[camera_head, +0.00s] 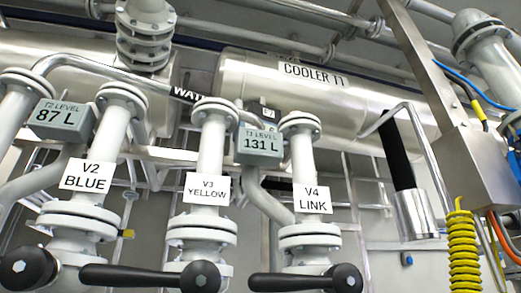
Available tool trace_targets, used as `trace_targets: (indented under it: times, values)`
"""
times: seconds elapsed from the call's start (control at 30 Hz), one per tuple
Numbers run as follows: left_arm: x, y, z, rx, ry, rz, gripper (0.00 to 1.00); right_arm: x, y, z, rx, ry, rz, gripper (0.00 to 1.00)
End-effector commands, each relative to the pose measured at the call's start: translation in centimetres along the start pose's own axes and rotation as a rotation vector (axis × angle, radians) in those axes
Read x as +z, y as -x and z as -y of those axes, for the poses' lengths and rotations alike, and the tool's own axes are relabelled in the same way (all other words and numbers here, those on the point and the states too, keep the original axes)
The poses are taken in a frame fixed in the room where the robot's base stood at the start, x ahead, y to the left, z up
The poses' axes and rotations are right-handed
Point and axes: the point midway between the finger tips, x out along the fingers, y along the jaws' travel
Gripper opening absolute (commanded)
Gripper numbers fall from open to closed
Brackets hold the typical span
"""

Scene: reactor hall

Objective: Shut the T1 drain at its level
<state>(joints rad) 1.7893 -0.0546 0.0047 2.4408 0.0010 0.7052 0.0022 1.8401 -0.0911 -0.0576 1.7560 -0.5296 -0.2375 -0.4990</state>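A large steel cylinder labelled COOLER T1 (240,75) lies across the upper middle. I see no part labelled as the T1 drain and no T1 level readout. A grey readout shows T2 LEVEL 87 L (62,119). A second readout, apparently T3 LEVEL, shows 131 L (261,146). Valves labelled V2 BLUE (86,177), V3 YELLOW (207,190) and V4 LINK (312,198) stand side by side on white flanged pipes. The V3 lever (130,275) and V4 lever (290,282) both point left, roughly level. Neither gripper is in view.
A black knob (28,268) sits below V2 at the lower left. At the right are a steel box (470,165), a yellow coiled hose (462,250) and a steel cylinder on a black tube (415,213). Pipes fill the top; grey wall shows behind.

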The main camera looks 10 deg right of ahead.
Motion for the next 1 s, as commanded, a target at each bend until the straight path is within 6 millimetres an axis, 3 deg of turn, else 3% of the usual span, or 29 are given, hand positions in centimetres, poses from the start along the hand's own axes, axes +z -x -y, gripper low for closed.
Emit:
trace_targets:
  times: [0.73, 0.83, 0.87, 1.0]
  values:
    - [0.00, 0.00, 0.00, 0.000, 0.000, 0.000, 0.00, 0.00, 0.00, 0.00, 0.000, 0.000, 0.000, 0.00]
    - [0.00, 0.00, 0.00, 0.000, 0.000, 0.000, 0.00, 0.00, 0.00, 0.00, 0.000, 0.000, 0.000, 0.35]
    - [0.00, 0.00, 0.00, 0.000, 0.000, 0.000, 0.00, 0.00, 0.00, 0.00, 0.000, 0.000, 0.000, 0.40]
    - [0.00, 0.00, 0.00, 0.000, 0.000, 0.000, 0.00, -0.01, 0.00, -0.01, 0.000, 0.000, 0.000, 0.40]
